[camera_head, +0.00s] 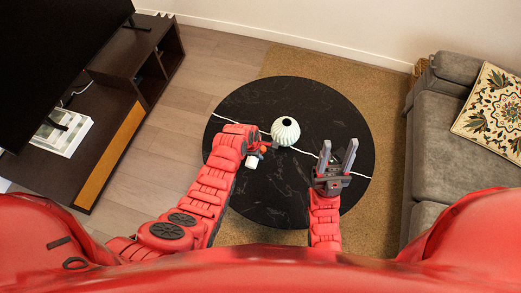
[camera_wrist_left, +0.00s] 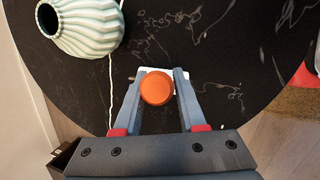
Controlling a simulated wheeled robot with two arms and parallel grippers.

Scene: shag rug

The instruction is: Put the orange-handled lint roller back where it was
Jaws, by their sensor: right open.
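The lint roller shows its orange handle end (camera_wrist_left: 157,88) between the fingers of my left gripper (camera_wrist_left: 163,75) in the left wrist view, with both fingers against it. Part of its white roll shows behind the handle. In the head view the white roll (camera_head: 252,161) is at my left gripper (camera_head: 264,147), over the left part of the round black table (camera_head: 285,95). Whether the roll touches the tabletop cannot be told. My right gripper (camera_head: 338,155) is open and empty over the table's right part, its fingers spread.
A pale ribbed vase (camera_head: 286,131) stands on the table close to my left gripper, and also shows in the left wrist view (camera_wrist_left: 85,25). A grey sofa (camera_head: 437,120) is at the right, a dark TV cabinet (camera_head: 115,100) at the left. The table's far part is clear.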

